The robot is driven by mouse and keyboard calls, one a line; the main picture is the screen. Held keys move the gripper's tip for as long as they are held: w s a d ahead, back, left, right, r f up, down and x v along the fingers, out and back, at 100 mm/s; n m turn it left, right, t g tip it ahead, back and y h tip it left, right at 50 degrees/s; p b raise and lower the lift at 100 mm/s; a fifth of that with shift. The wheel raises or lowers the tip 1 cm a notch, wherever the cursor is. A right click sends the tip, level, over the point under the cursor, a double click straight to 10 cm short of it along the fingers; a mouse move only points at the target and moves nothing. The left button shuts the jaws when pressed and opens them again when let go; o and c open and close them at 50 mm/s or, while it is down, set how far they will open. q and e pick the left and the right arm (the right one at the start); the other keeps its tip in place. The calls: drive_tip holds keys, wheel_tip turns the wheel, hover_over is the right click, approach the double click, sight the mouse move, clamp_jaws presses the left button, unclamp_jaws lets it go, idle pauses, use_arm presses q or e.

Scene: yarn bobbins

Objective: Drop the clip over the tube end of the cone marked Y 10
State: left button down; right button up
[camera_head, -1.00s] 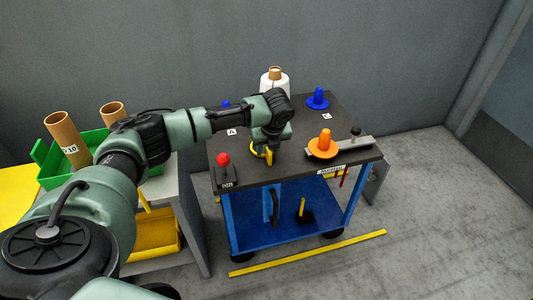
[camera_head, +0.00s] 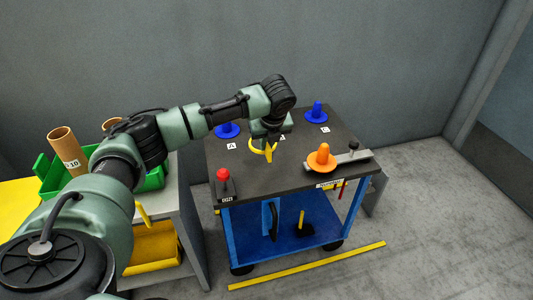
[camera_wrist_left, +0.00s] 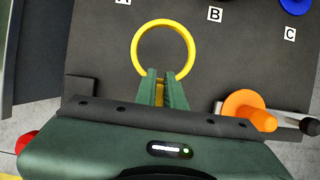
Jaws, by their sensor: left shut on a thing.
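The yellow ring-shaped clip (camera_head: 270,154) is held by my left gripper (camera_head: 264,142) above the dark cart top. In the left wrist view the clip (camera_wrist_left: 191,47) stands out beyond the closed fingers (camera_wrist_left: 164,82), its opening empty. A brown cardboard tube (camera_head: 62,140) with a white label showing "10" leans in the green bin at the left, well away from the clip. The letter before the number is hard to read. No white cone shows now; my arm covers the back middle of the cart. My right gripper is out of view.
On the cart top (camera_head: 240,165) stand blue cones (camera_head: 318,112) (camera_head: 227,130) by letter labels, an orange cone (camera_head: 322,158) and a red knob (camera_head: 223,174). The green bin (camera_head: 152,179) holds a second tube (camera_head: 110,123). A yellow bin (camera_head: 152,248) sits below.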

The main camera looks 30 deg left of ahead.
use_arm(q)
drive_tip(key=shift+r, duration=1.1)
